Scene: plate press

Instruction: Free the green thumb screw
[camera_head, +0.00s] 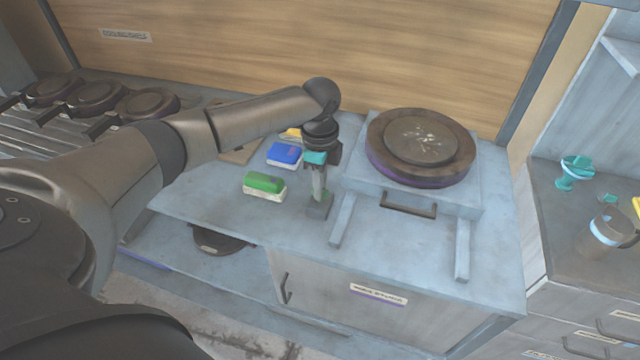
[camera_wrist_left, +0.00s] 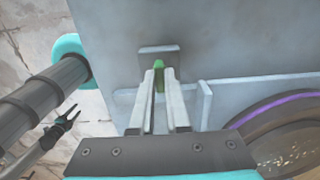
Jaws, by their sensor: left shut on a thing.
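The green thumb screw (camera_wrist_left: 158,77) shows in the left wrist view between my left fingertips. My left gripper (camera_wrist_left: 159,74) is shut on it from above. Beneath them is a small grey block (camera_wrist_left: 159,52) on the counter. In the head view my left gripper (camera_head: 318,192) points down at this block (camera_head: 319,209), just left of the plate press (camera_head: 461,200). There the screw is too small to make out behind the fingers.
A dark round plate (camera_head: 421,144) with a purple rim lies on the press. A green sponge (camera_head: 264,184) and a blue sponge (camera_head: 284,155) lie left of my gripper. Dark pans (camera_head: 150,104) stand at the far left. The counter front (camera_head: 245,222) is clear.

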